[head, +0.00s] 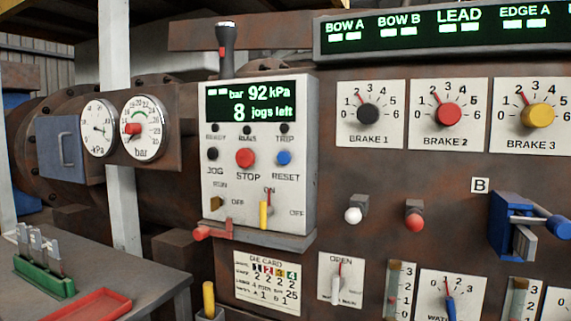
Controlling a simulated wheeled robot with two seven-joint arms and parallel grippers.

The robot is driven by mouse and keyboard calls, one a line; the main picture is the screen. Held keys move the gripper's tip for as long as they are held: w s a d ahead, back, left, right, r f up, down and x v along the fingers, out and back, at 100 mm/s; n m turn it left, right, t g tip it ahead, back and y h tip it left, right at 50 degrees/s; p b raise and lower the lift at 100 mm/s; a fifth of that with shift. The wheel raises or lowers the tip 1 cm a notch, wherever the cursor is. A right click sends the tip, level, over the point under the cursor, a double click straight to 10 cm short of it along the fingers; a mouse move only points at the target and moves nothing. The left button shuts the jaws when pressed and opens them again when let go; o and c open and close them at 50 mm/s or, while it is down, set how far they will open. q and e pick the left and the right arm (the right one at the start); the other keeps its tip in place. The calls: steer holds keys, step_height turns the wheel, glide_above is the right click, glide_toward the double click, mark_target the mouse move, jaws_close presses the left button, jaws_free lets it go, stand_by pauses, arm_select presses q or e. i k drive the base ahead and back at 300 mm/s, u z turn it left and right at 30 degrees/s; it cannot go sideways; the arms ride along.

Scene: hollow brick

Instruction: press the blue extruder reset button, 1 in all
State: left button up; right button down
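The blue reset button (284,157) is a small round knob at the right of the white control box (258,195), above the label RESET. The red STOP button (245,158) is to its left, and the black JOG button (213,154) is further left. A dark lamp (284,128) marked TRIP sits above the reset button. The box's display (251,102) reads bar, 92 kPa and 8 jogs left. Neither of my grippers shows in the head view, and nothing covers the reset button.
Below the buttons are a RUN/OFF switch (215,203) and a yellow ON/OFF lever (264,214). A red handle (213,232) sticks out under the box. Brake dials, including the red one (449,114), are at the right. A table (150,278) with a red tray (88,308) is at lower left.

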mark_target(284, 157)
steer(key=k, duration=1.1)
steer(key=u, duration=0.55)
steer(key=i, duration=0.55)
steer(key=u, duration=0.6)
steer(key=i, duration=0.9)
steer(key=z, duration=0.9)
steer(key=i, duration=0.55)
steer(key=z, duration=0.7)
